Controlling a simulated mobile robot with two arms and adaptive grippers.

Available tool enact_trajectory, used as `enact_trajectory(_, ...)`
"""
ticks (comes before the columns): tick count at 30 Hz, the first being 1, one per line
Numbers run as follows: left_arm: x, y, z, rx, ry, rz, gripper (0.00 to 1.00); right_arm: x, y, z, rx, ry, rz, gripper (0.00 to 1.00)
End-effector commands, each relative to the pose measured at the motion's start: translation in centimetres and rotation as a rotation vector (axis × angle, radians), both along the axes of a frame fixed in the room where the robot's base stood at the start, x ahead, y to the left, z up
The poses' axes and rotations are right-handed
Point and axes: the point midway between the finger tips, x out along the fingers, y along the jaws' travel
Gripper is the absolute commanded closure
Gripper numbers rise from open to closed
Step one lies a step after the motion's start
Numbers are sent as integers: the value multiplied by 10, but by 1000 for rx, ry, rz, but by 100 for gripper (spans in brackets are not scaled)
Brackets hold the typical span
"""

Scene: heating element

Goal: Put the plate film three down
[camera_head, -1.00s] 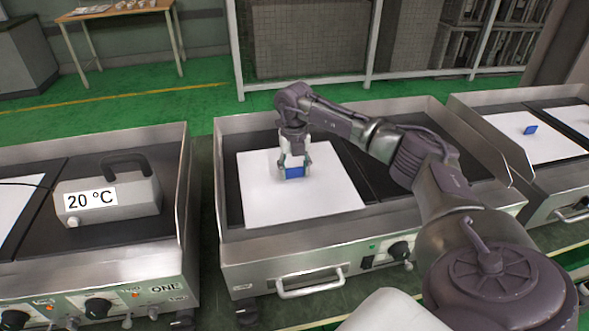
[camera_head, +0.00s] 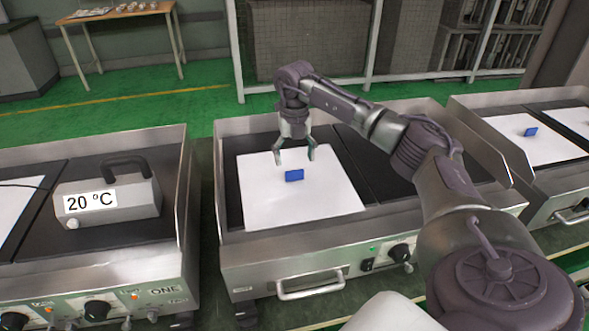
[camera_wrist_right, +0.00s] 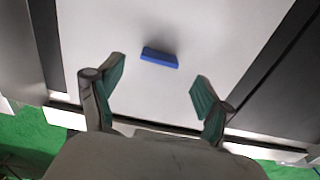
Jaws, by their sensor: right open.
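A white plate film (camera_head: 320,197) lies flat on the dark left part of the middle heating unit. A small blue block (camera_head: 294,175) stands up from the film near its middle. My right gripper (camera_head: 295,160) is open and empty just above the blue block, apart from it. In the right wrist view, the blue block (camera_wrist_right: 159,57) lies beyond the two open fingers (camera_wrist_right: 158,82), on the white film (camera_wrist_right: 215,30). My left gripper is not in view.
The left heating unit (camera_head: 165,262) carries a metal box with a 20 °C label (camera_head: 108,205). The right unit holds another white film with a blue block (camera_head: 530,132). Raised metal walls edge the units. A wooden table (camera_head: 115,15) and a shelf stand behind.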

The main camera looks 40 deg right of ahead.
Motion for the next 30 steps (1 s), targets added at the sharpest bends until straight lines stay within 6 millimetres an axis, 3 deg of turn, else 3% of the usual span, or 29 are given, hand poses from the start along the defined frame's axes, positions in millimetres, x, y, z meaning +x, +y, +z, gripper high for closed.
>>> enact_trajectory(6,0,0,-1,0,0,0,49,1,0,45,0,-4,0,22)
enact_trajectory(11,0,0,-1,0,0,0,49,1,0,62,1,-2,0,22)
enact_trajectory(30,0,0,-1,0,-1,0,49,0,0,66,1,0,0,22)
